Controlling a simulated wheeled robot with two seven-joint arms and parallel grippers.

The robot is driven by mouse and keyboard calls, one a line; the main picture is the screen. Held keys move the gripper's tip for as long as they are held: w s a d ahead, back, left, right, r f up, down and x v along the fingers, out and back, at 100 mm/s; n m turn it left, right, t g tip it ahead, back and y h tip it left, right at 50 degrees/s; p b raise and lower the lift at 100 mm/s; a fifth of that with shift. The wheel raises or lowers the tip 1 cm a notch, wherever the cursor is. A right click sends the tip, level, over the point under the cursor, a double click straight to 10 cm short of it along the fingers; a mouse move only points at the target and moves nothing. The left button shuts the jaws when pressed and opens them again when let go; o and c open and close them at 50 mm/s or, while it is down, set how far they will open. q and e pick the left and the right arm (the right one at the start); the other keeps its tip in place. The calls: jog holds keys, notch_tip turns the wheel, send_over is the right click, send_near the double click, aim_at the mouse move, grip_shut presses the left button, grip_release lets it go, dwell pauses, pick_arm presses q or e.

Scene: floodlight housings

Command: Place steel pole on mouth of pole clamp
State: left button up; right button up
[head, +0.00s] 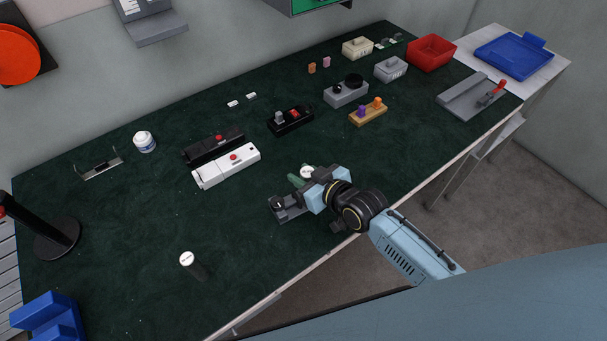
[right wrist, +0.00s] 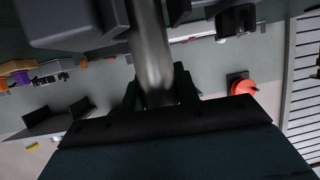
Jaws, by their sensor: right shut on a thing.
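My right gripper (head: 307,190) is low over the front part of the dark green table mat. In the right wrist view its two dark fingers (right wrist: 158,95) are shut on a shiny grey cylinder, which looks like the steel pole (right wrist: 150,45). The pole runs up between the fingers in that view, and its far end is hidden. A grey block with a dark knob (head: 287,212), perhaps the pole clamp, sits beside the gripper and is partly covered by it. I cannot tell whether pole and clamp touch. My left gripper is not in view.
A dark cylinder with a white top (head: 194,265) stands to the left. A white housing (head: 226,166) and a black one (head: 212,146) lie farther back. A green piece with a white disc (head: 297,180) is just behind the gripper. The table's front edge is close.

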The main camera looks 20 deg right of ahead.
jog(key=o, duration=1)
jog(key=shift+f, duration=0.15)
jog(key=shift+o, duration=0.2)
jog(key=shift+r, duration=0.25)
jog(key=shift+s+d, duration=0.2)
jog(key=shift+s, duration=0.15)
jog(key=v, duration=1.1)
jog(key=shift+r+p, duration=0.25)
jog(key=shift+p, duration=0.15)
